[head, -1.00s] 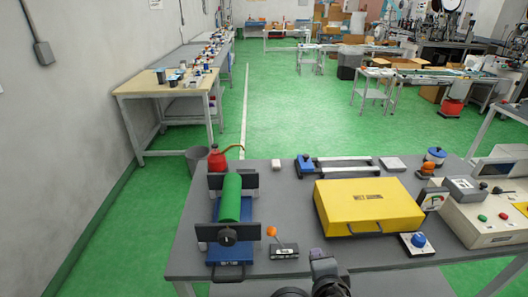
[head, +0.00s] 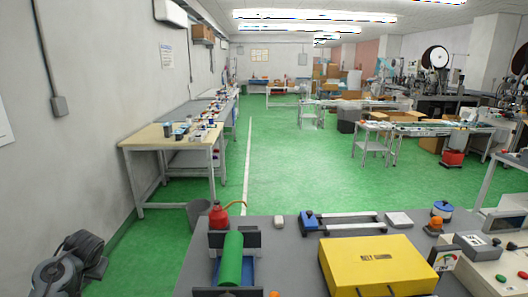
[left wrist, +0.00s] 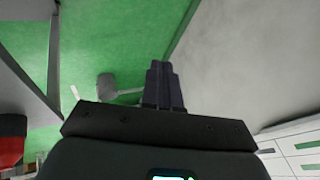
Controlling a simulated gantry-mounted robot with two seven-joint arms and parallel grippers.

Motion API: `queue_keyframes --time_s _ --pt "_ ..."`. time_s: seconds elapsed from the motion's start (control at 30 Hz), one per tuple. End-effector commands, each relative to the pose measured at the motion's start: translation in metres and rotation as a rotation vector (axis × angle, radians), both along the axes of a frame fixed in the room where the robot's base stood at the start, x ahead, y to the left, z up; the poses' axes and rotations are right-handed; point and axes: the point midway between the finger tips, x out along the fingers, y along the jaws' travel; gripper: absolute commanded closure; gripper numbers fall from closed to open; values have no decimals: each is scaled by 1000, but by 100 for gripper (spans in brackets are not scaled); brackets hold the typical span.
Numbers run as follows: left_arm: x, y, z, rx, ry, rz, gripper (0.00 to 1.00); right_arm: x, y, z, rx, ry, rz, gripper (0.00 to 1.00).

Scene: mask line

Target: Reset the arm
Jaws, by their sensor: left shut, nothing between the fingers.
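My left arm (head: 72,264) shows as dark grey parts at the lower left of the head view, beside the wall and left of the workbench, over the floor. In the left wrist view the left gripper's dark fingers (left wrist: 162,72) are together and empty, with green floor and pale wall behind them. Nothing is touching them. My right gripper is not in either view.
The grey workbench (head: 290,243) bears a green roll (head: 231,258), a yellow case (head: 375,262), a red bottle (head: 218,215) and a control box (head: 500,268). A grey bin (head: 198,215) stands left of it. The wall (head: 60,170) bounds the left.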

Motion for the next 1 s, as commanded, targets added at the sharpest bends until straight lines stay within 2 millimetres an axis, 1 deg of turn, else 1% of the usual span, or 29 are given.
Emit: queue_keyframes --time_s 0.03,0.1,0.17,0.2,0.47,0.5,0.67,0.77,0.87,0.9,0.97,1.0 --pt "-9 22 -6 -27 8 44 100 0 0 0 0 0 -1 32" --pt "-21 48 -13 -62 14 98 100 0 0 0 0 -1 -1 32" --pt "-32 68 -19 -92 19 142 100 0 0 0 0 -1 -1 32" --pt "-28 65 -15 -91 8 142 100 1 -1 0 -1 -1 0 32" --pt "-32 87 -5 -112 -33 208 100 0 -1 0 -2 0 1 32" --pt "-34 76 -19 -104 -21 186 100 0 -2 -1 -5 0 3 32" --pt "-45 38 -57 -76 0 111 100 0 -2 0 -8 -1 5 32" --pt "-56 11 -84 -65 14 58 100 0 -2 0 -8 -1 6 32" --pt "-75 -22 -114 -61 30 -2 100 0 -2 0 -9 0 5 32" --pt "-85 -38 -127 -63 36 -30 100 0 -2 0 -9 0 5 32" --pt "-105 -64 -148 -69 47 -75 100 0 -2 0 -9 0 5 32" --pt "-120 -83 -161 -78 54 -106 100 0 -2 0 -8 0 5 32"
